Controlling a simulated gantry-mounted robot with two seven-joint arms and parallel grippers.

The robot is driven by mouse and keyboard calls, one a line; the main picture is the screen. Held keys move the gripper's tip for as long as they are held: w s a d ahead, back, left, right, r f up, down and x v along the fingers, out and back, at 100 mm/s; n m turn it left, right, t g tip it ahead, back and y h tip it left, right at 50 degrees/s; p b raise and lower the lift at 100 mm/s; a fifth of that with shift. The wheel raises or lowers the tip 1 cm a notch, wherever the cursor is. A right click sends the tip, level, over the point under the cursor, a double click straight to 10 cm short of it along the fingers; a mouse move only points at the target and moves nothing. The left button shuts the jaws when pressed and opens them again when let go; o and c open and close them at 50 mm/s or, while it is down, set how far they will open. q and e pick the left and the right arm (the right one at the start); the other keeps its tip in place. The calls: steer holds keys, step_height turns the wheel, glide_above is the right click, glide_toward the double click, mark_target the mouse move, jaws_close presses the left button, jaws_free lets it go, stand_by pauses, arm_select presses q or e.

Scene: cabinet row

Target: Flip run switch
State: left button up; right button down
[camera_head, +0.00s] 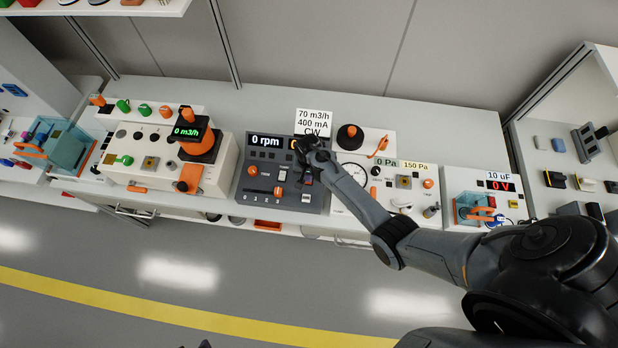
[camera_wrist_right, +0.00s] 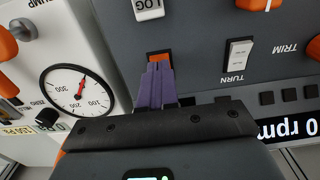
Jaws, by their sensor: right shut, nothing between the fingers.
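The grey control panel (camera_head: 248,172) with a "0 rpm" display stands mid-counter. My right gripper (camera_head: 306,170) reaches over its right side from the right. In the right wrist view its purple fingers (camera_wrist_right: 157,72) are shut together, with nothing between them. Their tips are at an orange switch (camera_wrist_right: 159,57), overlapping its lower part; I cannot tell whether they touch. Its label is hidden, so I cannot read whether it says RUN.
A gauge panel (camera_wrist_right: 35,48) with a round dial (camera_wrist_right: 77,90) adjoins the grey panel. A white card (camera_head: 314,116) reading 70 m3/h, 400 mA, CW stands behind. An orange-knobbed box (camera_head: 225,170) is on the left. The floor (camera_head: 240,325) in front is clear.

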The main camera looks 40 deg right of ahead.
steer(key=shift+f, duration=0.35)
steer(key=shift+f+b, duration=0.35)
steer(key=shift+b, duration=0.1)
steer(key=shift+r, duration=0.15)
steer(key=shift+r+p, duration=0.45)
steer(key=shift+p, duration=0.25)
step_height(320, 180, up, 6)
steer(key=p, duration=0.6)
steer(key=shift+p, duration=0.3)
